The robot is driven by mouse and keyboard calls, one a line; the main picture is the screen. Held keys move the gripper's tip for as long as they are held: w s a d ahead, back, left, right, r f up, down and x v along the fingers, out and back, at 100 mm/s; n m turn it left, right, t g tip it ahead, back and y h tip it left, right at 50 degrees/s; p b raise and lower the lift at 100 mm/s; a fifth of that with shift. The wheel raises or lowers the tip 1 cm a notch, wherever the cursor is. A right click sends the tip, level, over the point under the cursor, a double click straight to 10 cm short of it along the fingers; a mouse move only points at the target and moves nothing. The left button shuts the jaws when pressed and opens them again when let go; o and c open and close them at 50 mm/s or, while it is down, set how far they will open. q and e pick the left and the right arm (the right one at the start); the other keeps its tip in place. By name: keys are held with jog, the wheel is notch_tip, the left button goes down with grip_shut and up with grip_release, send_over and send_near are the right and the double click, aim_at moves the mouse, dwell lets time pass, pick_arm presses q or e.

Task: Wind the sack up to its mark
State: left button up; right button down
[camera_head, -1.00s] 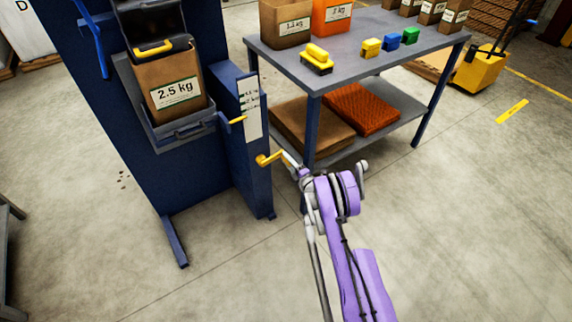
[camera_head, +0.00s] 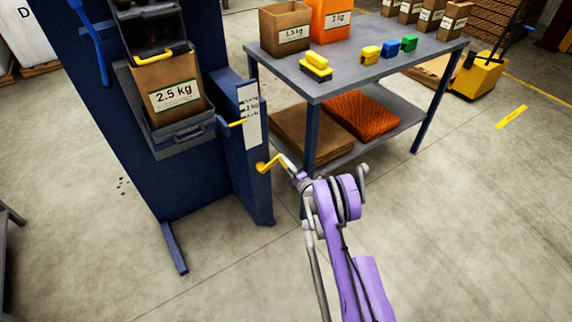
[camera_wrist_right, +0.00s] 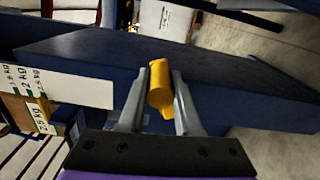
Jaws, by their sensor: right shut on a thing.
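The brown sack (camera_head: 172,80), labelled 2.5 kg, stands upright in a grey holder (camera_head: 186,135) on the blue frame. The plate also shows in the wrist view (camera_wrist_right: 80,92), with marks 1.5, 2 and 2.5 kg. My right gripper (camera_head: 290,172) is at the crank on the frame's side. In the wrist view its fingers (camera_wrist_right: 160,95) are shut on the yellow crank handle (camera_wrist_right: 160,82). My left gripper is out of view.
A grey table (camera_head: 350,68) stands right behind the crank, with sacks and small coloured blocks on top. Its lower shelf holds a brown and an orange stack (camera_head: 358,112). A yellow pallet truck (camera_head: 478,75) is at the back right. The floor in front is clear.

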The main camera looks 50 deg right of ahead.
jog(key=c, duration=0.6)
grip_release()
jog(key=shift+a+r, duration=0.1)
jog(key=shift+a, duration=0.1)
jog(key=v, duration=1)
jog(key=shift+s, duration=0.4)
jog(key=shift+w+r, duration=0.1)
